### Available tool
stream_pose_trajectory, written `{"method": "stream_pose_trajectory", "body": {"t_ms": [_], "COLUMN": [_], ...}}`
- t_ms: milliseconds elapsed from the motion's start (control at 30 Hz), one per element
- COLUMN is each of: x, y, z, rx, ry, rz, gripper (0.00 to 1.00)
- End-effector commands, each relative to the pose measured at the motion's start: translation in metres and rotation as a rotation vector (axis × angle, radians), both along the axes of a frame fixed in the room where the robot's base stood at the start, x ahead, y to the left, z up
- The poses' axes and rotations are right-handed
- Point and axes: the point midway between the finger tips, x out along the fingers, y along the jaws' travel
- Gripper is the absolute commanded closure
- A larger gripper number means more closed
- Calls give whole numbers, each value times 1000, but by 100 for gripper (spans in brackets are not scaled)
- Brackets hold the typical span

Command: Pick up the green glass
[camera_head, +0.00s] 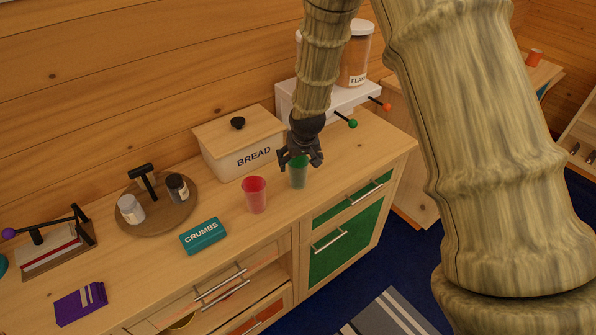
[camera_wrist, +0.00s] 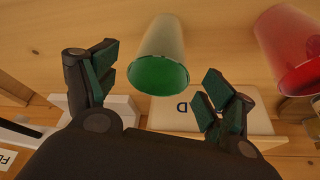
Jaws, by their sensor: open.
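The green glass (camera_head: 298,172) stands upright on the wooden counter, right of the red glass (camera_head: 256,195). My gripper (camera_head: 300,160) is just above and around its upper part in the head view, hiding some of the rim. In the wrist view the green glass (camera_wrist: 160,58) shows between my two open fingers (camera_wrist: 152,92), with its green mouth facing the camera. The fingers stand apart from it on either side. The red glass also shows at the upper right of the wrist view (camera_wrist: 292,48).
A bread box (camera_head: 240,144) stands behind the glasses. A white dispenser unit (camera_head: 345,98) with knobbed levers and a flake jar (camera_head: 356,60) stands behind to the right. A teal crumbs box (camera_head: 203,236) and a round tray (camera_head: 155,219) lie left. Counter to the right is clear.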

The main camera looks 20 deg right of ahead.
Motion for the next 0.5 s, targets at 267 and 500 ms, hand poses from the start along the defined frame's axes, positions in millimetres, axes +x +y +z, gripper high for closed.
{"method": "stream_pose_trajectory", "body": {"t_ms": [267, 500], "x": [5, 12], "y": [-2, -3], "z": [-12, -21], "rx": [0, 0], "ry": [0, 1], "rz": [-2, -4], "gripper": [17, 17]}}
